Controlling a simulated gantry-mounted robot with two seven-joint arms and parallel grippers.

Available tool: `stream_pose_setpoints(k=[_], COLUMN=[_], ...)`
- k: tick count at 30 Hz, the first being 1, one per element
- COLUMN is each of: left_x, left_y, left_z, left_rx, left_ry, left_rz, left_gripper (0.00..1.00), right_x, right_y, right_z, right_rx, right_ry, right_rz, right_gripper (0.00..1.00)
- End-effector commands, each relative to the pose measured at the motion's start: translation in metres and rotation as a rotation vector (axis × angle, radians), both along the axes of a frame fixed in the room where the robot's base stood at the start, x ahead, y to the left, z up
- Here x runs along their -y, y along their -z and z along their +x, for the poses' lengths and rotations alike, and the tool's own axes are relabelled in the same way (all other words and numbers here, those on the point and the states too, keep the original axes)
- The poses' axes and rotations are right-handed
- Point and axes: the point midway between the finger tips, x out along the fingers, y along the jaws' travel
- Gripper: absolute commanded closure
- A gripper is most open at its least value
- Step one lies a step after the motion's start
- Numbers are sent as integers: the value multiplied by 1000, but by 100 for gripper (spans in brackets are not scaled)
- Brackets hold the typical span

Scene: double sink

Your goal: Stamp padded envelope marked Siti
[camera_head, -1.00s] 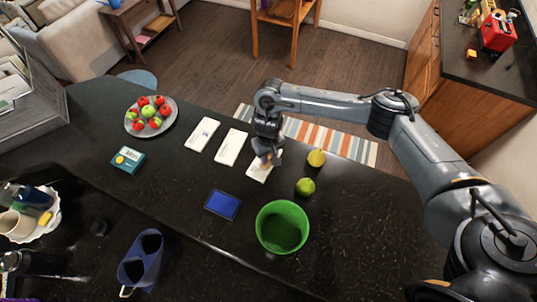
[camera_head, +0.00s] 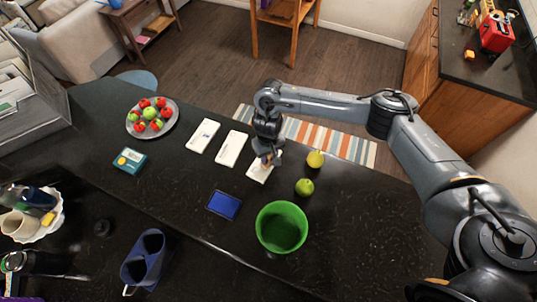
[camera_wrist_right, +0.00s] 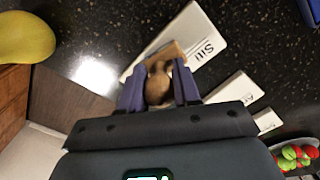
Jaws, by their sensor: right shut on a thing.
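The padded envelope marked Siti (camera_wrist_right: 203,32) is white and lies flat on the dark counter; in the head view it is the rightmost envelope (camera_head: 257,174). My right gripper (camera_head: 267,158) is over its upper part, pointing down. In the right wrist view the gripper (camera_wrist_right: 159,88) is shut on a wooden stamp (camera_wrist_right: 161,68) with a rounded brown handle. The stamp's base overlaps the envelope beside the name; I cannot tell whether it touches. A blue ink pad (camera_head: 224,205) lies on the counter nearer the front. My left gripper is not in view.
Two other white envelopes (camera_head: 231,148) (camera_head: 203,136) lie to the left. A yellow pear (camera_head: 315,159), a green apple (camera_head: 305,187) and a green bowl (camera_head: 282,227) are to the right.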

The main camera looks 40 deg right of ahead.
Motion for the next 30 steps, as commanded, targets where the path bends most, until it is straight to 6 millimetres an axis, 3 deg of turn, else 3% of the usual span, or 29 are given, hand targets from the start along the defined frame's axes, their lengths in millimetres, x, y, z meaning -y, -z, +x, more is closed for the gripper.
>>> stream_pose_setpoints(k=[16, 30], left_x=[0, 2], left_y=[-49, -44], left_z=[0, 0], left_rx=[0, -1], left_ry=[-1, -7], left_rz=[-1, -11], left_gripper=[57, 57], right_x=[0, 0], right_y=[-40, -58], right_z=[0, 1], right_rx=[0, 2], right_ry=[0, 1], right_rz=[1, 1], right_gripper=[87, 87])
